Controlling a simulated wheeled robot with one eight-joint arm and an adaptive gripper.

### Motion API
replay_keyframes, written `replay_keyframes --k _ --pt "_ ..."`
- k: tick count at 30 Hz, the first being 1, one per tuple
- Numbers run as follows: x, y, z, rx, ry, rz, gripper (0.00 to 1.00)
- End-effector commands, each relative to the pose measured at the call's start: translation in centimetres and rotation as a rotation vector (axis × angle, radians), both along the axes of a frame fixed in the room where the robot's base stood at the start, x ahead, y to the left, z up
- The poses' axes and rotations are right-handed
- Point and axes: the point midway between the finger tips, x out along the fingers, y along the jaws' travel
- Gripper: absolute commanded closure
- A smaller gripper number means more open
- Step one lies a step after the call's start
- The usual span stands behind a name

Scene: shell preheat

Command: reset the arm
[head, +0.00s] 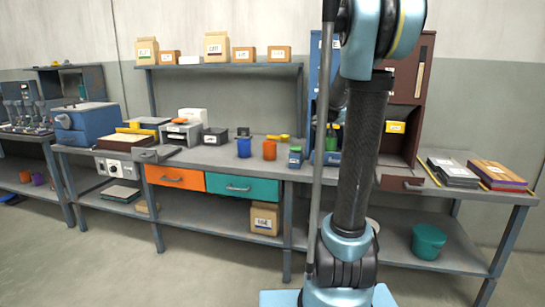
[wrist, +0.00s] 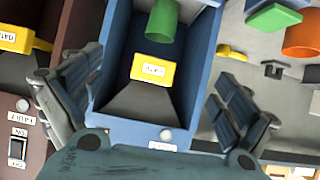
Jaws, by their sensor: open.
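My gripper (wrist: 160,80) is open in the wrist view, its two dark padded fingers spread to the left and right with nothing between their pads. Beyond them is an open blue cabinet (wrist: 204,60) with a yellow labelled block (wrist: 153,73) and a green cylinder (wrist: 163,20) inside. In the head view, my arm rises in front of the bench, right of centre, and the gripper's fingers cannot be made out. The blue cabinet (head: 315,90) is partly hidden behind the arm there.
A brown cabinet (head: 424,70) stands beside the blue one. Blue (head: 244,148) and orange (head: 270,150) cups stand on the bench (head: 220,157) left of my arm. Flat stacks (head: 455,172) lie at right. A shelf (head: 225,67) holds several boxes. The floor in front is clear.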

Motion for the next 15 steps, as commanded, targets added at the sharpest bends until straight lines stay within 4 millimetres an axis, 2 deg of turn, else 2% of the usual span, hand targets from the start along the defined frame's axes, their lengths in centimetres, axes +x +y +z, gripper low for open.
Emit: replay_keyframes --k 1,8,15 --pt "-2.1 0.6 -0.6 0.004 0.033 0.004 0.03" --pt "-10.6 3.1 -3.9 0.027 0.188 0.028 0.03" --pt "-19.7 5.6 -8.0 0.053 0.349 0.070 0.03"
